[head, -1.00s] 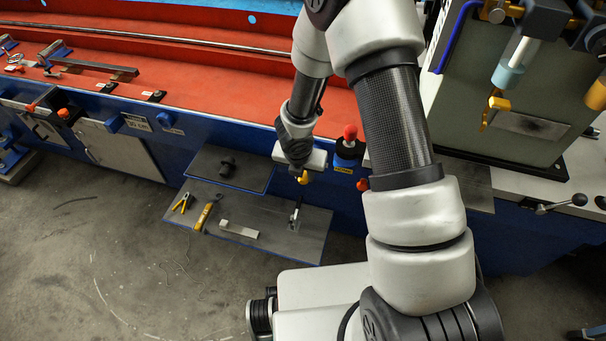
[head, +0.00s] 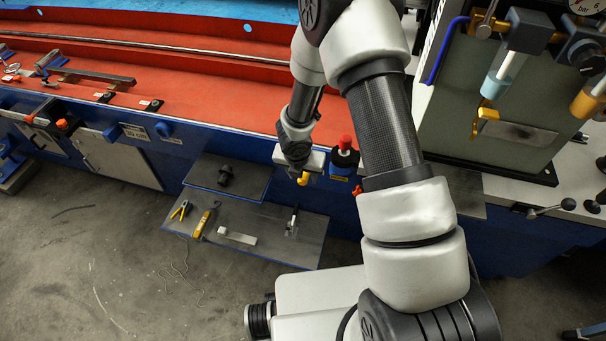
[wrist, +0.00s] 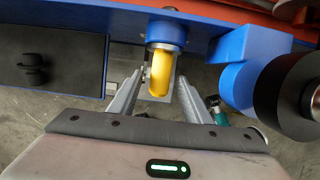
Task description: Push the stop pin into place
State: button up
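The yellow pin (wrist: 167,62) sticks out of a blue collar (wrist: 160,27) on the blue machine front in the wrist view. A small yellow part (head: 303,179) shows below my gripper's pale body in the head view. My gripper (wrist: 160,84) is at the pin, with one grey finger on each side of its near end. The fingers stand apart, and a gap shows between the left finger and the pin. I cannot tell whether either finger touches it. The pin's inner end is hidden in the collar.
A red knob (head: 345,142) on a dark base stands just right of my gripper. A black knob (wrist: 290,90) is close on the right in the wrist view. A shelf (head: 275,247) with hand tools hangs below. Open floor (head: 90,250) lies left.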

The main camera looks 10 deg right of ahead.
jog(key=p+v, duration=0.7)
jog(key=v, duration=1)
jog(key=shift+r, duration=0.25)
jog(key=s+d+r+m+h+p, duration=0.15)
jog(key=d+r+m, duration=0.3)
jog(key=r, duration=0.45)
jog(key=s+d+r+m+t+p, duration=0.1)
jog(key=s+d+r+m+p, duration=0.15)
jog(key=r+m, duration=0.5)
jog(key=s+d+r+m+h+p, duration=0.15)
jog(key=d+r+m, duration=0.25)
jog(key=r, duration=0.6)
jog(key=s+a+r+m+t+y+p, duration=0.1)
jog(key=s+r+m+y+p, duration=0.3)
jog(key=s+r+m, duration=0.9)
jog(key=a+r+m+p, duration=0.1)
jog(key=m, duration=0.1)
jog(key=shift+s+r+m, duration=0.3)
jog(key=shift+r, duration=0.1)
